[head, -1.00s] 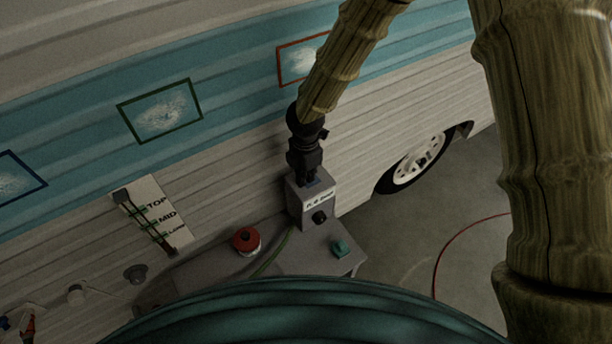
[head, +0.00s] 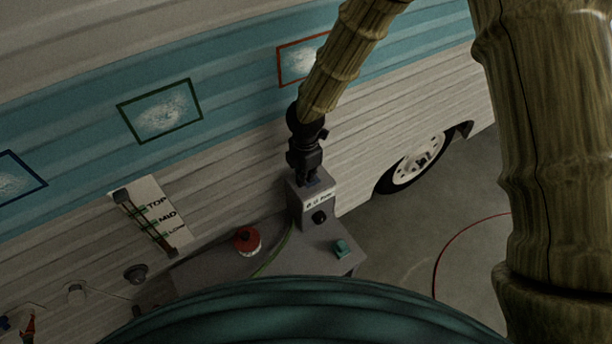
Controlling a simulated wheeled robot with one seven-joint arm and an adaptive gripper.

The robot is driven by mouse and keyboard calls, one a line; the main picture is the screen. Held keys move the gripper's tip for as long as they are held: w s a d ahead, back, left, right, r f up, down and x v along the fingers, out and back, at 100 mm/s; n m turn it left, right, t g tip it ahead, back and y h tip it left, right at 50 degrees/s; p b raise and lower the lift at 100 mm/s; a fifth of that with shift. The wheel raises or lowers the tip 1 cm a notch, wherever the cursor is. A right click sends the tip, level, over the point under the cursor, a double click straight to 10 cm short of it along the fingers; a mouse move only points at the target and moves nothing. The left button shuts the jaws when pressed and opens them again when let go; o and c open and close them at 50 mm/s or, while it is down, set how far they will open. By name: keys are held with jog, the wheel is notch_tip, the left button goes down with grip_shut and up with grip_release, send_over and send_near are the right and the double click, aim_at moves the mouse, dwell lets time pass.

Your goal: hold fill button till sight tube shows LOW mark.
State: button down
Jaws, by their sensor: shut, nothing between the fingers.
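My gripper (head: 308,180) points down, its fingers shut and empty, with the tips at the top of a grey box (head: 322,226) beside the camper. A small bluish patch shows at the fingertips. It may be the fill button, mostly hidden by the fingers; I cannot tell whether it is pressed. The sight tube (head: 146,222) is a slanted dark tube at left, in front of a white plate (head: 158,198) marked TOP, MID and LOW. Green marks show beside TOP and MID. The liquid level in the tube is too small and dark to tell.
The box has a small white label (head: 320,200), too blurred to read, and a black knob (head: 319,217). A red button (head: 247,240) and a teal block (head: 341,248) stand nearby. The camper wheel (head: 418,160) and open floor lie to the right.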

jog(key=shift+s+d+f, duration=0.15)
jog(key=shift+s+f, duration=0.25)
jog(key=r+p, duration=0.2)
jog(key=r, duration=0.1)
jog(key=r+p, duration=0.2)
jog(key=shift+w, duration=0.35)
jog(key=shift+r+b, duration=0.15)
jog(key=shift+b, duration=0.25)
notch_tip(320, 180, up, 10)
jog(key=b, duration=0.2)
jog(key=shift+f+b, duration=0.25)
jog(key=shift+b, duration=0.1)
jog(key=shift+w, duration=0.1)
